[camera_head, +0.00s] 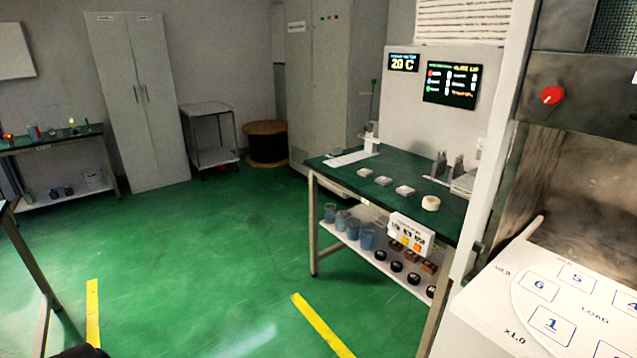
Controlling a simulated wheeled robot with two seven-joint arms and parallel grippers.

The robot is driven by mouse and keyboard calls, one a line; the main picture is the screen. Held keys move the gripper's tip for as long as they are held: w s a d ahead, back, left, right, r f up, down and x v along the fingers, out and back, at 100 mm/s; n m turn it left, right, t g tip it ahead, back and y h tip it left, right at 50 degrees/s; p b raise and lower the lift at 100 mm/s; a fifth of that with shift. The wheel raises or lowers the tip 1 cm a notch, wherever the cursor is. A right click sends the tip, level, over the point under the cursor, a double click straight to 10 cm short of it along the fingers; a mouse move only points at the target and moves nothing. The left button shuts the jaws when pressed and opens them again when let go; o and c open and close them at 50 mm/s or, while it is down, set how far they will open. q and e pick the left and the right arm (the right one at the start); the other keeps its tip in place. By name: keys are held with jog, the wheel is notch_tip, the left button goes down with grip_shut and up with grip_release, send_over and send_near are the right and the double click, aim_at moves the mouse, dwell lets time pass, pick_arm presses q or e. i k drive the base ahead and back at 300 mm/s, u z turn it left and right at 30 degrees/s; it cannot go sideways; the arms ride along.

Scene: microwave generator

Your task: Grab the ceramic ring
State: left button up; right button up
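A small cream-coloured round piece (431,203), which looks like the ceramic ring, lies near the front right edge of the green-topped workbench (340,173). It is too small to tell whether it has a hole through it. Nothing touches it. Neither of my grippers can be made out in the head view. A dark shape at the bottom left edge may be part of me, but I cannot tell.
A control box (411,234) hangs on the bench's front. Blue containers (367,239) stand on its lower shelf. A numbered white panel (530,290) fills the lower right. The green floor (200,270) is open.

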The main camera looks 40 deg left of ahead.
aim_at(429, 203)
jog(key=u, duration=0.75)
jog(key=k, duration=1)
jog(key=u, duration=1.3)
jog(key=i, duration=2.15)
jog(key=z, duration=1.3)
jog(key=i, duration=0.9)
jog(key=z, duration=0.85)
